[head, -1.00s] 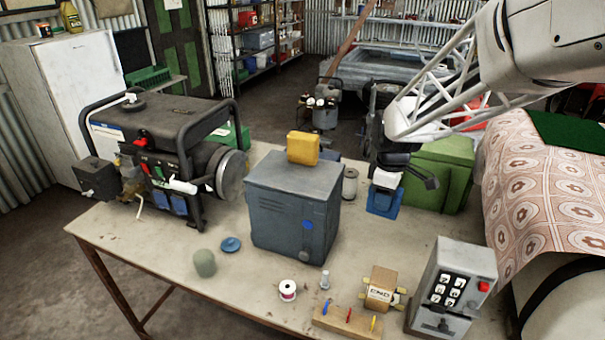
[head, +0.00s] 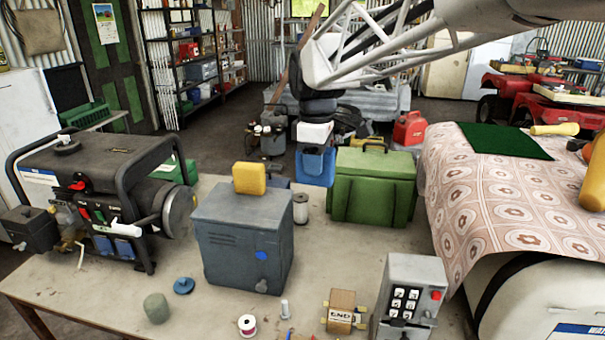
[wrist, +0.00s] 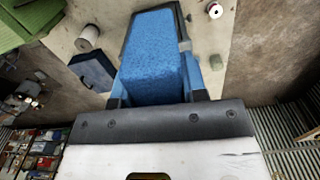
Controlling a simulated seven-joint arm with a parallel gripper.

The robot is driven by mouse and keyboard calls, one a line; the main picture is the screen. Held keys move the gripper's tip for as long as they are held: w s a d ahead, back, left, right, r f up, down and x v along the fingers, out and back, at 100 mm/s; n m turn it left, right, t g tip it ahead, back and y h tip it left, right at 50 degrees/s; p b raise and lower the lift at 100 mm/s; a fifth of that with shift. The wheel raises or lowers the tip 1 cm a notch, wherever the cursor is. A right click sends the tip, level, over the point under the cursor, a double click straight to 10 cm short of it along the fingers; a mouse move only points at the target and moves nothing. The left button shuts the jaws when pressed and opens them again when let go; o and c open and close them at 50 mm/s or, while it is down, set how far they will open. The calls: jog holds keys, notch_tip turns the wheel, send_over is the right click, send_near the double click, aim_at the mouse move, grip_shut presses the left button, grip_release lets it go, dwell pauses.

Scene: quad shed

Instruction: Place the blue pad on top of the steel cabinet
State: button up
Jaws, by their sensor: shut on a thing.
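The blue pad (wrist: 155,62) is between the fingers of my gripper (wrist: 155,92) in the wrist view. In the head view my gripper (head: 315,152) hangs from the white arm, shut on the blue pad (head: 315,172), above the table's back part. It is right of and behind the steel cabinet (head: 230,250), apart from it and at about the height of its top or above. The cabinet is a dark grey box with vents and a blue latch, upright on the table.
A green case (head: 372,190) stands right of the cabinet, a white spool (head: 300,208) between them. A generator (head: 100,195) is at left. A grey control box (head: 410,290), a wooden block (head: 341,310) and small spools are at the front. The cabinet's front top is bare.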

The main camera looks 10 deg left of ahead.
jog(key=s+a+n, duration=0.1)
jog(key=s+a, duration=0.8)
jog(key=s, duration=0.3)
jog(key=shift+s+f, duration=0.15)
jog(key=shift+f, duration=1.15)
jog(key=shift+s+f, duration=0.15)
jog(key=shift+f, duration=1.15)
jog(key=shift+w, duration=0.15)
send_over(239, 211)
jog(key=shift+f, duration=0.75)
jog(key=shift+f, duration=0.1)
jog(key=shift+f, duration=1.65)
jog(key=shift+f, duration=0.1)
